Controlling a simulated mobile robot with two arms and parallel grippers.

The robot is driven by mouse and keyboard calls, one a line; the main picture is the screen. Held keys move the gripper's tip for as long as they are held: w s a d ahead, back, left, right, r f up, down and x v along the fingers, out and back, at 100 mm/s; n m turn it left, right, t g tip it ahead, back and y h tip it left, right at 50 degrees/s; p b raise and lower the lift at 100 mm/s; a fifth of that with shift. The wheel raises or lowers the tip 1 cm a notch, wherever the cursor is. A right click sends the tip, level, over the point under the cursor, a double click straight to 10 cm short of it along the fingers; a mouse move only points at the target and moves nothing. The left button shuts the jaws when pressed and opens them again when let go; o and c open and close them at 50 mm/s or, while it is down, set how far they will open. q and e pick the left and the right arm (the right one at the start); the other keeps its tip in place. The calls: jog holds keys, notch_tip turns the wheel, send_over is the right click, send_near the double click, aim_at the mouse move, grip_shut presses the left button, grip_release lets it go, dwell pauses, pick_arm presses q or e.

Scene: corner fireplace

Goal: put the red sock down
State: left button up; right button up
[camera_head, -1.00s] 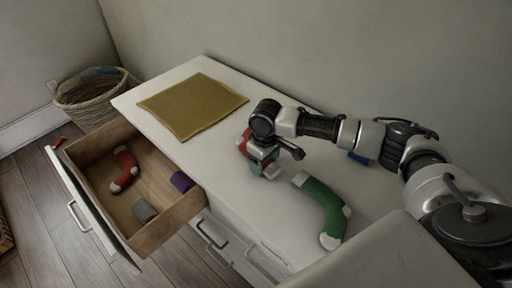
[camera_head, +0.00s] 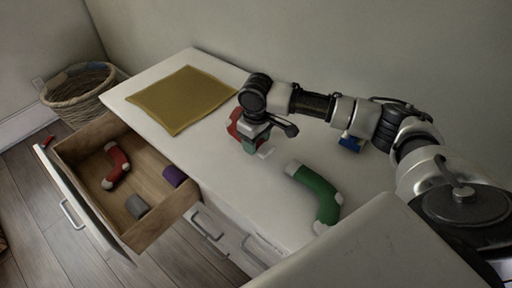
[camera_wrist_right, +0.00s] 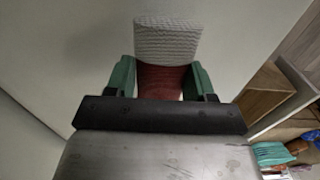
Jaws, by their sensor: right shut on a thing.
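My right gripper (camera_head: 256,142) is shut on a red sock (camera_head: 236,124) with white ends, over the white dresser top (camera_head: 222,165). In the right wrist view, the sock's red part (camera_wrist_right: 161,80) is between the green fingers (camera_wrist_right: 160,78), and its ribbed white cuff (camera_wrist_right: 168,40) sticks out beyond them. The arm partly hides the sock in the head view. I cannot tell whether the sock touches the top. A second red sock (camera_head: 117,163) lies in the open drawer (camera_head: 152,232). My left gripper is not in view.
A green sock (camera_head: 318,195) lies right of the gripper, and a mustard cloth (camera_head: 182,98) lies to the left. A blue thing (camera_head: 350,143) is behind my arm. The drawer also holds a grey roll (camera_head: 137,207) and a purple one (camera_head: 174,176). A wicker basket (camera_head: 80,98) stands beyond the dresser.

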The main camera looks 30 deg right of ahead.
jog(key=s+d+r, duration=0.1)
jog(key=s+r, duration=0.1)
jog(key=s, duration=0.1)
jog(key=s+d+r, duration=0.1)
jog(key=s+r, duration=0.1)
jog(key=s, duration=0.2)
jog(key=s+d+r, duration=0.2)
jog(key=s, duration=0.2)
jog(key=shift+d+r, duration=0.1)
jog(key=shift+r, duration=0.25)
jog(key=shift+s+a+f+m, duration=0.1)
jog(key=shift+s+a+m, duration=0.4)
jog(key=shift+a, duration=1.7)
jog(key=shift+s+a+f+m, duration=0.15)
jog(key=shift+a+m, duration=0.6)
jog(key=shift+a, duration=1.5)
jog(key=shift+s+a+f+m, duration=0.2)
jog(key=shift+a+m, duration=0.45)
jog(key=shift+a, duration=1.55)
jog(key=shift+r, duration=0.15)
jog(key=w+d+n+p, duration=0.3)
jog(key=d, duration=1.2)
jog(key=w+a+f, duration=0.2)
jog(key=w, duration=0.1)
jog(key=w+a+f, duration=0.2)
jog(key=w, duration=0.1)
jog(key=w+a+f, duration=0.2)
jog(key=w, duration=0.1)
jog(key=shift+w, duration=0.3)
jog(key=shift+f, duration=2.1)
